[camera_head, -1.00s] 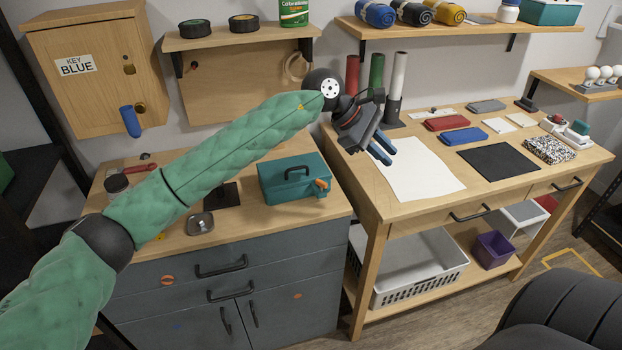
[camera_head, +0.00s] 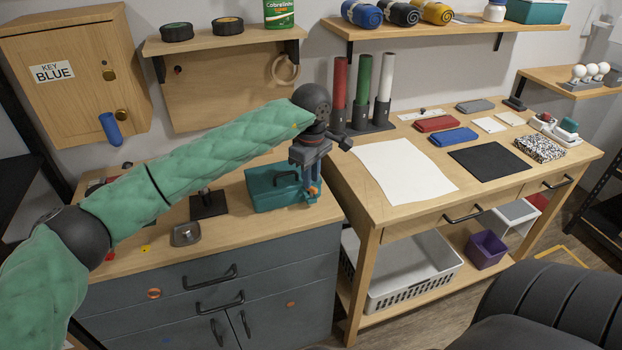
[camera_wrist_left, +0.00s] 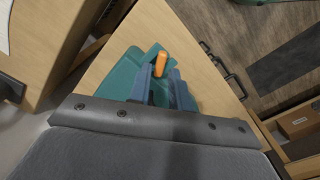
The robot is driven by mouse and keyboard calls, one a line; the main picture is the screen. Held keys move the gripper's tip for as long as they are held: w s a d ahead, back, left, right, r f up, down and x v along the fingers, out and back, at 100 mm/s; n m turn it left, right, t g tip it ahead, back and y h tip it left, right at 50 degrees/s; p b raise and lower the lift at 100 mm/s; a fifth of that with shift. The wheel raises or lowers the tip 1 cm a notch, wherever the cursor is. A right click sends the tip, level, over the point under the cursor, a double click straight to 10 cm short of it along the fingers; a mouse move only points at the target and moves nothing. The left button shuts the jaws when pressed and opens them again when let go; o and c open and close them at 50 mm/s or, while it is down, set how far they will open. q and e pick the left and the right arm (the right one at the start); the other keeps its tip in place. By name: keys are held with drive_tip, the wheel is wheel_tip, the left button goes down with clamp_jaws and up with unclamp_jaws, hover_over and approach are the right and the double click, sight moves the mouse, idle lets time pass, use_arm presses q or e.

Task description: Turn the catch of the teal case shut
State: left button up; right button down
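The teal case (camera_head: 268,193), with a dark handle on its lid, stands on the wooden top of the grey cabinet. Its orange catch (camera_head: 314,192) is at the right end, partly hidden by my left gripper. My left gripper (camera_head: 311,193) points down at that end of the case. In the left wrist view, its two blue-grey fingers (camera_wrist_left: 162,80) are apart. The orange catch (camera_wrist_left: 161,62) shows at the gap between the fingertips; I cannot tell whether they touch it. The teal case (camera_wrist_left: 122,72) lies behind the fingers. My right gripper is not in view.
A small grey tin (camera_head: 186,235) and a dark square stand (camera_head: 208,205) are left of the case. The higher workbench (camera_head: 360,190) stands close on the right, with upright coloured tubes (camera_head: 361,98) at its back. A shelf (camera_head: 225,38) hangs above.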

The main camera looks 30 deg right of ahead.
sight(311, 192)
use_arm(q)
drive_tip(key=shift+f, duration=1.1)
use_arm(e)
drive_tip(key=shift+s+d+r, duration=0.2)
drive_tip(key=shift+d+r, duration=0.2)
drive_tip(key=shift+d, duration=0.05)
use_arm(q)
clamp_jaws()
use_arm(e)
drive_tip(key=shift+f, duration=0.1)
